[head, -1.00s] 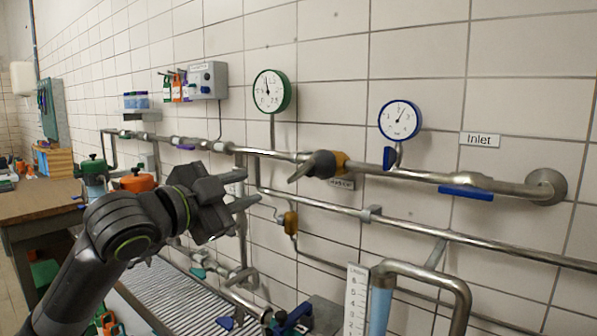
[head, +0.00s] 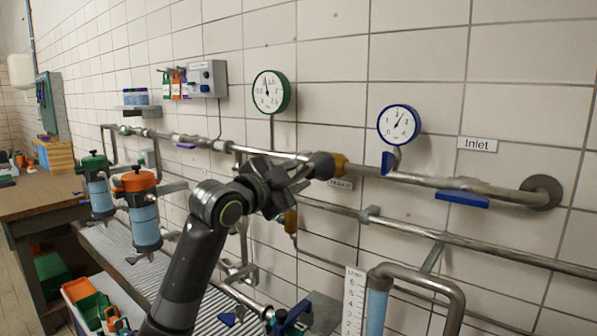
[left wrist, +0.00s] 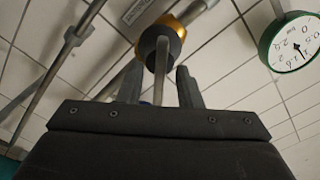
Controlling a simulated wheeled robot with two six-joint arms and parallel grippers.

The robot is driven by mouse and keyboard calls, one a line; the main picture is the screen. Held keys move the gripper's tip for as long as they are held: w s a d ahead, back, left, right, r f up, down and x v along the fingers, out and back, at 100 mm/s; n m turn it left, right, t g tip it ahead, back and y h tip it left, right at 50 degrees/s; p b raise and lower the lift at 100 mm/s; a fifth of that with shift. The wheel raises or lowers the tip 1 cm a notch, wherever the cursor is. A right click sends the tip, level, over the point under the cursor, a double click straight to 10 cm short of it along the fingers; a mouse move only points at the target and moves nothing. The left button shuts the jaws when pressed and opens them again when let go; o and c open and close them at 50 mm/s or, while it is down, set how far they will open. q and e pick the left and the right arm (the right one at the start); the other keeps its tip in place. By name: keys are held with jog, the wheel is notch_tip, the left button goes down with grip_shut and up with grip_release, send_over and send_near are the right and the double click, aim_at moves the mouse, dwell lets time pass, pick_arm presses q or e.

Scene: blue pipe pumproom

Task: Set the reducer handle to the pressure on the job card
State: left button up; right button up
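The reducer (head: 338,164) sits on the upper wall pipe, with a gold body and a dark round front. Its grey handle (left wrist: 161,64) stands between the two fingers of my left gripper (head: 297,179) in the left wrist view. A gap shows on each side of the handle, so the gripper is open around it and does not grip it. In the head view my gripper hides most of the handle. I cannot make out a job card. My right gripper is out of view.
A blue-rimmed gauge (head: 398,124) and a blue lever (head: 462,199) are at right, by the Inlet sign (head: 477,144). A lower pipe (head: 480,247) runs beneath. Green-topped (head: 96,180) and orange-topped (head: 138,205) filters stand at left.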

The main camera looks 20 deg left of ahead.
pick_arm(q)
jog(key=shift+x, duration=0.8)
grip_shut()
jog(key=shift+m, duration=0.3)
jog(key=m, duration=0.6)
jog(key=m+b, duration=0.1)
jog(key=m, duration=0.5)
jog(key=shift+m, duration=0.4)
